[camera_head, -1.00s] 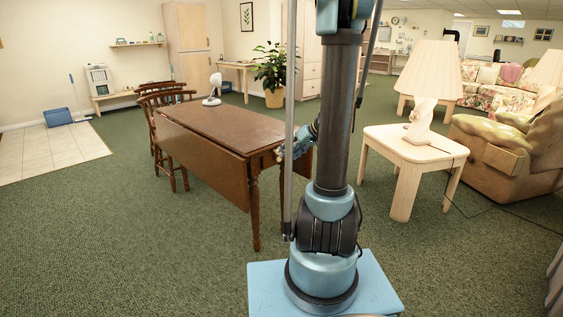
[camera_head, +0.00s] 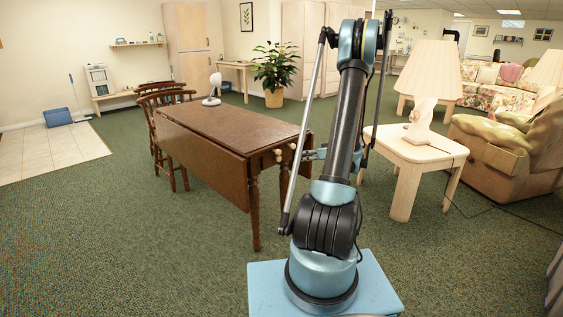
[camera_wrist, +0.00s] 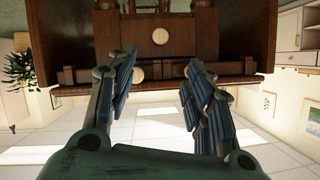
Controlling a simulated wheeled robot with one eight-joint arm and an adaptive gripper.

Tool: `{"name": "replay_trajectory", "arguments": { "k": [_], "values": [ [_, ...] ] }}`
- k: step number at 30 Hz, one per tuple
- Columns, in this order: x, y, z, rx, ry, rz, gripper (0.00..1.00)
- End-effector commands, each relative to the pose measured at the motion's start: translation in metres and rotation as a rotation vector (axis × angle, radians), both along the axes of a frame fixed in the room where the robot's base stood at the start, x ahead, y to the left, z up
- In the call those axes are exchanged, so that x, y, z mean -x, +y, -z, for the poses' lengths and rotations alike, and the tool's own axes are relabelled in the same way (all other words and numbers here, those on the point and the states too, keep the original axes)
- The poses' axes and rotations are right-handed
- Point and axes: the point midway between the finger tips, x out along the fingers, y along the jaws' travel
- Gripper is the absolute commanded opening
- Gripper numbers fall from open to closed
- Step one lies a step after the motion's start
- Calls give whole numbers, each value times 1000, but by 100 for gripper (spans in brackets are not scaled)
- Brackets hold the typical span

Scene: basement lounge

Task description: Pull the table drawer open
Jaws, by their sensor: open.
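The brown wooden table (camera_head: 225,128) stands left of my arm, with its drawer end facing my arm. Small pale round knobs (camera_head: 278,156) show on that end. In the wrist view, which looks upside down, one pale knob (camera_wrist: 139,73) appears between my fingers, closer to the left one, and another knob (camera_wrist: 160,36) appears on the dark wooden front above it in the picture. My gripper (camera_wrist: 160,82) is open and empty. In the head view the gripper end (camera_head: 312,154) is just right of the table end, partly hidden by my arm. No drawer opening is clear.
A pale side table (camera_head: 418,150) with a lamp stands to the right, beside a tan armchair (camera_head: 495,155). Wooden chairs (camera_head: 160,95) stand behind the brown table, and a small white fan (camera_head: 213,88) sits on it. Green carpet in front is clear.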

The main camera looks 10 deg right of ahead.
Motion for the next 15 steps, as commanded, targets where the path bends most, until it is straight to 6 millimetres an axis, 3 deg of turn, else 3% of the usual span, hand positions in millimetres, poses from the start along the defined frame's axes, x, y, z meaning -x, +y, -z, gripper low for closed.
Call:
{"name": "replay_trajectory", "arguments": {
  "k": [5,15],
  "values": [
    [-10,9,6,0,-3,-1,47],
    [-50,46,27,0,-1,-3,47]
  ]
}}
